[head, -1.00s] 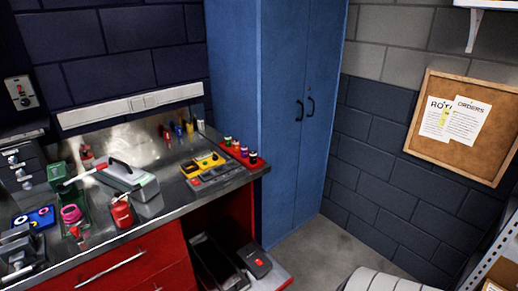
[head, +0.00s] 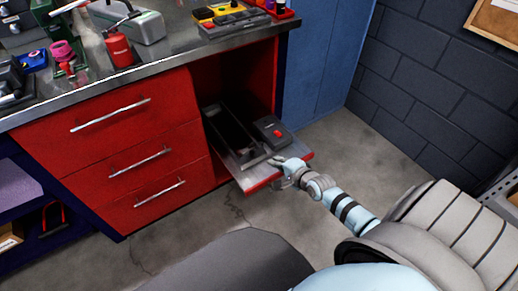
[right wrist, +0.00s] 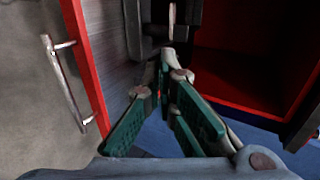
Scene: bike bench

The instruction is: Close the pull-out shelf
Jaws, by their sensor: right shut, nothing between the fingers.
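The pull-out shelf (head: 254,176) sticks out of the red cabinet's open bay in the head view. It has a grey top and a red front edge. A black open tray (head: 228,135) and a dark box with a red button (head: 272,131) sit on it. My right gripper (head: 277,162) is shut and empty at the shelf's front part. In the right wrist view its green-padded fingers (right wrist: 167,58) reach over the grey shelf top (right wrist: 112,55), beside the red front with a metal bar handle (right wrist: 65,85). Contact cannot be told. My left gripper is not in view.
Red drawers with bar handles (head: 140,163) are left of the bay. The steel worktop (head: 170,52) above carries tools. A blue cabinet (head: 325,60) stands behind to the right. Bare concrete floor (head: 335,137) lies right of the shelf.

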